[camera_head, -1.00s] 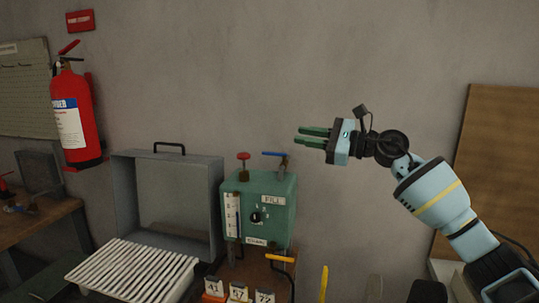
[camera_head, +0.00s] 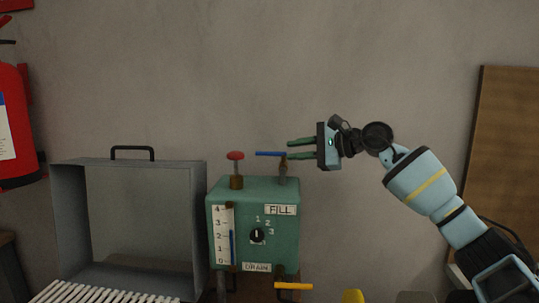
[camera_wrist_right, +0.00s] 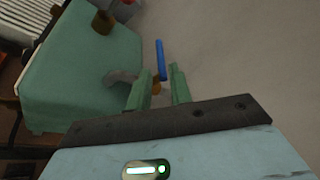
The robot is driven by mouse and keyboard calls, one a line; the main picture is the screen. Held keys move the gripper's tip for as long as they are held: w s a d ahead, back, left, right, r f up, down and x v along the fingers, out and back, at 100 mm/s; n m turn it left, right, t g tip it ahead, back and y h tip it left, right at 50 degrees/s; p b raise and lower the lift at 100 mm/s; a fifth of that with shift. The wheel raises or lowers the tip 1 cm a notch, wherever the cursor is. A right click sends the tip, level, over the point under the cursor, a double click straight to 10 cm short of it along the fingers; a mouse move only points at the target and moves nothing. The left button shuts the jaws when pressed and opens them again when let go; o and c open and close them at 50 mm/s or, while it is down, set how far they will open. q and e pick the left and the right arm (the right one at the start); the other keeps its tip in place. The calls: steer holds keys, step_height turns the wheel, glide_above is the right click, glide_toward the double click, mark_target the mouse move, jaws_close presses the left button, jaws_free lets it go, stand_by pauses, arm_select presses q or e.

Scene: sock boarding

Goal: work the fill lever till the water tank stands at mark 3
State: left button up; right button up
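The water tank is a green box (camera_head: 278,235) with a white gauge strip (camera_head: 222,243) marked 0 to 4 on its front. The blue column (camera_head: 232,246) in the gauge tops out a little above mark 2. The blue fill lever (camera_head: 270,153) lies level on a post at the tank's top right, above the FILL label. My right gripper (camera_head: 289,149) is open, its fingertips close to the lever's right end. In the right wrist view the blue lever (camera_wrist_right: 160,58) lines up with the gap between the fingers; I cannot tell whether they touch. My left gripper is out of view.
A red knob (camera_head: 235,156) stands on the tank's top left. A black dial (camera_head: 257,235) and a yellow drain lever (camera_head: 293,286) are at the front. A grey open box (camera_head: 80,225) stands left. The wall space above is clear.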

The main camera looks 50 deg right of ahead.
mark_target(271, 153)
steer(key=p+x, duration=0.2)
steer(key=x, duration=0.4)
steer(key=shift+w+a, duration=0.15)
steer(key=shift+w, duration=0.15)
steer(key=shift+w+a+f, duration=0.15)
steer(key=shift+w+f, duration=0.05)
steer(key=shift+w, duration=0.2)
jaws_close()
